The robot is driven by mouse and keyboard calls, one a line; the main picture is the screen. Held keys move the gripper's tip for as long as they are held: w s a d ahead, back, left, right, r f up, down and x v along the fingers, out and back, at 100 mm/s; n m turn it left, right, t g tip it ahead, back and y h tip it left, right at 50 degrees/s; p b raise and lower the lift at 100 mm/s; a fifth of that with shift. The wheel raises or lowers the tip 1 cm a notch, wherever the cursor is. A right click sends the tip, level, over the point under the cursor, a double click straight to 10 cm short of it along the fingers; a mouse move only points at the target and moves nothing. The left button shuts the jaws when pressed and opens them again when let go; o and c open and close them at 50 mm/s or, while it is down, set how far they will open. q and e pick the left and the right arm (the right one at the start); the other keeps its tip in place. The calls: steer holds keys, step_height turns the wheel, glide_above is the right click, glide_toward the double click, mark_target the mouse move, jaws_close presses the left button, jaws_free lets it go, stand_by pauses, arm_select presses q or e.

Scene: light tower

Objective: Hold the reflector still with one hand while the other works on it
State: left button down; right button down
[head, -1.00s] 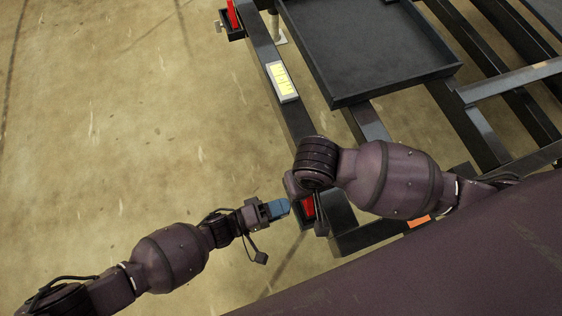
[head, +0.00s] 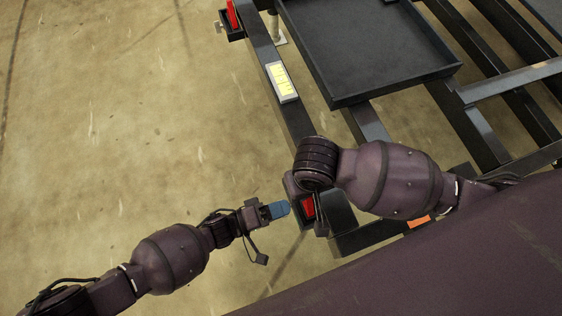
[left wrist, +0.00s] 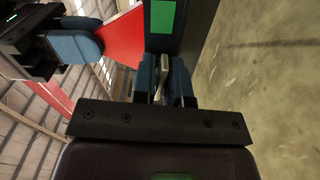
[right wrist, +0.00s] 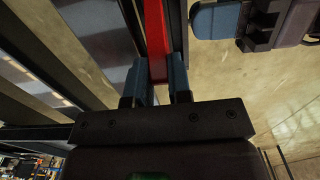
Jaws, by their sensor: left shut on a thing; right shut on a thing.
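The red reflector (head: 308,206) is at the near corner of the dark frame. It shows as an upright red strip in the right wrist view (right wrist: 155,40) and as a red panel in the left wrist view (left wrist: 120,40). My right gripper (right wrist: 156,85) is shut on the red strip, with a blue finger on each side. My left gripper (head: 280,209) is just left of the reflector's mount. In the left wrist view its blue fingers (left wrist: 165,88) are closed around a small pale piece (left wrist: 160,82) beside the dark post. My right arm hides part of the mount in the head view.
A dark frame rail (head: 285,100) carries a yellow-marked level (head: 282,81). A second red reflector (head: 233,14) stands in a bracket at the far end. A black tray (head: 365,50) lies on the frame. Floor on the left is clear.

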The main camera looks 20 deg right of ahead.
arm_select(q)
steer(key=m, duration=1.3)
steer(key=shift+a+m, duration=0.1)
steer(key=shift+m, duration=0.2)
steer(key=m, duration=0.5)
steer(key=shift+f, duration=0.1)
steer(key=m, duration=0.5)
steer(key=shift+a, duration=0.1)
steer(key=c, duration=1.3)
jaws_free()
steer(key=a, duration=1.2)
steer(key=shift+w, duration=0.2)
